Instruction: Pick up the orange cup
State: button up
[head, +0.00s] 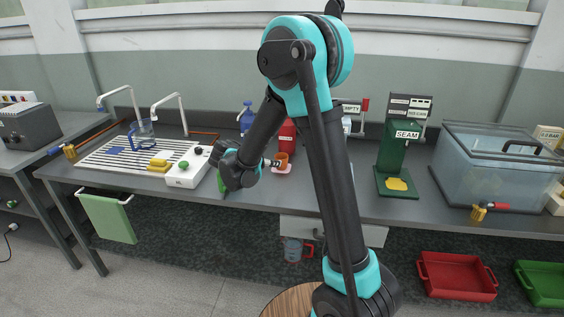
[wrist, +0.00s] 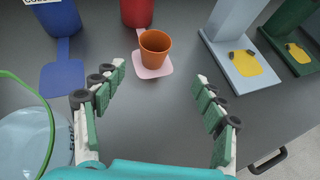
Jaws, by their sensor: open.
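The orange cup (wrist: 154,50) stands upright on a small pink pad (wrist: 150,71) on the grey bench. In the head view the cup (head: 282,159) shows just to the right of my gripper, partly hidden by it. My gripper (wrist: 156,108) is open and empty, with its green-padded fingers spread wide. The cup lies ahead of the fingertips, roughly centred between them and apart from both.
A red device (wrist: 136,12) stands right behind the cup. A blue device (wrist: 57,18) is at left, a grey stand (wrist: 232,65) at right. A clear round container (wrist: 35,140) with a green handle sits near my left finger. Bare bench lies between the fingers.

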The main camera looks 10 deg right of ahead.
aim_at(286, 159)
jog(key=x, duration=1.1)
jog(key=w+x, duration=0.1)
jog(key=x, duration=0.5)
jog(key=shift+w+a+r, duration=0.15)
jog(key=shift+a, duration=0.1)
jog(key=shift+c, duration=0.5)
jog(key=c, duration=1.1)
jog(key=shift+c, duration=0.9)
jog(key=shift+r, duration=0.1)
